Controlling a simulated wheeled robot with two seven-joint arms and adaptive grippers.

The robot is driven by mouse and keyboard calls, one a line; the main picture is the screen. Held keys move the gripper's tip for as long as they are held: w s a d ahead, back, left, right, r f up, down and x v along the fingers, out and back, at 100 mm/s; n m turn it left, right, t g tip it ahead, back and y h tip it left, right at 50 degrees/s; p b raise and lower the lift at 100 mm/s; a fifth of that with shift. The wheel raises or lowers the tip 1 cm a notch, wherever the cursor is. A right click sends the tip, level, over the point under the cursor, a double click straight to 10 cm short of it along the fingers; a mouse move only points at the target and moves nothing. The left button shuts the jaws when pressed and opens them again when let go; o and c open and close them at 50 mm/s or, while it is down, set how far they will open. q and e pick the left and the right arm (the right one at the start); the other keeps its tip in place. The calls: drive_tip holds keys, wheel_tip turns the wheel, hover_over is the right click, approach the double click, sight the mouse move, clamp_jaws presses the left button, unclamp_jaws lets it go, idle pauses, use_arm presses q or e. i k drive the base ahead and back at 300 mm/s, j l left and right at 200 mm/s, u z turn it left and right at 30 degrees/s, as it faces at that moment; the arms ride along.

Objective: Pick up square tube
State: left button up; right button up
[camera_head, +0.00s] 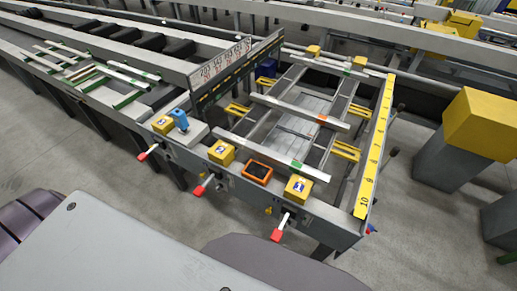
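Several light grey square tubes lie across the runout table. The nearest tube (265,155) has a green mark near its right end. The middle tube (285,106) has an orange mark near its right end. A farther tube (325,66) has a green mark and lies at the back of the table. The tubes lie roughly parallel and apart from one another. The runout table's front rail (235,184) faces me. Neither of my grippers shows in the head view; only parts of my own body fill the bottom edge.
Red-handled levers (280,230) stick out from the front rail. Yellow blocks (298,188) and an orange-framed device (257,172) sit on it. A yellow numbered scale (375,150) runs along the right side. A yellow-topped grey post (482,122) stands at right. Bare floor (425,225) lies between.

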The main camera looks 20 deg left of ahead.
sight(318, 176)
drive_tip(key=i+j+z, duration=0.15)
drive_tip(key=j, duration=0.9)
drive_tip(key=j+z, duration=0.1)
drive_tip(key=j, duration=0.9)
